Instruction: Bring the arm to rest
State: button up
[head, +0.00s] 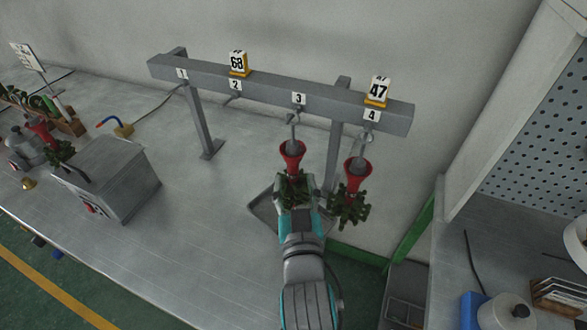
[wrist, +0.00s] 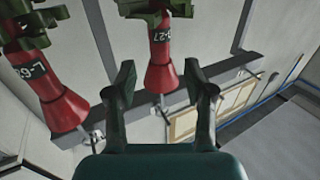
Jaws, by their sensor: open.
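My gripper (head: 298,188) is in front of the hanging rack, near the red-and-green wax tree (head: 292,157) under hook 3. In the wrist view, my gripper (wrist: 159,78) is open, its two fingers apart on either side of that tree's red cone (wrist: 161,70). I cannot tell whether either finger touches it. The tree hangs from its hook, and its green part is partly hidden by my gripper in the head view. A second tree (head: 355,178) hangs under hook 4. It also shows at the left of the wrist view (wrist: 57,100).
The grey rack (head: 270,90) stands on the metal table (head: 190,240), with number tags 68 (head: 237,62) and 47 (head: 378,89) on top. A grey tray (head: 262,212) lies below. A metal box (head: 108,178) stands left. A perforated panel (head: 530,150) rises at right.

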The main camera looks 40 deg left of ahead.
jog(key=s+d+f+m+h, duration=0.1)
jog(key=s+d+f+h, duration=0.15)
jog(key=d+f, duration=0.45)
jog(key=s+d+f+m+t+h, duration=0.1)
jog(key=s+d+f, duration=0.25)
jog(key=d, duration=0.75)
jog(key=s+d+f+m+h, duration=0.15)
jog(key=s+d+f, duration=0.3)
jog(key=d, duration=0.55)
jog(key=s+d+m+h, duration=0.2)
jog(key=s+d+h, duration=0.1)
jog(key=s+d, duration=0.4)
jog(key=s+d+f+m+h, duration=0.1)
jog(key=s+d, duration=0.5)
jog(key=s, duration=0.6)
jog(key=m+h, duration=0.1)
jog(key=h, duration=0.1)
jog(key=shift+d+f+h, duration=0.3)
jog(key=shift+d, duration=0.1)
jog(key=shift+a+m, duration=0.1)
jog(key=shift+m, duration=0.15)
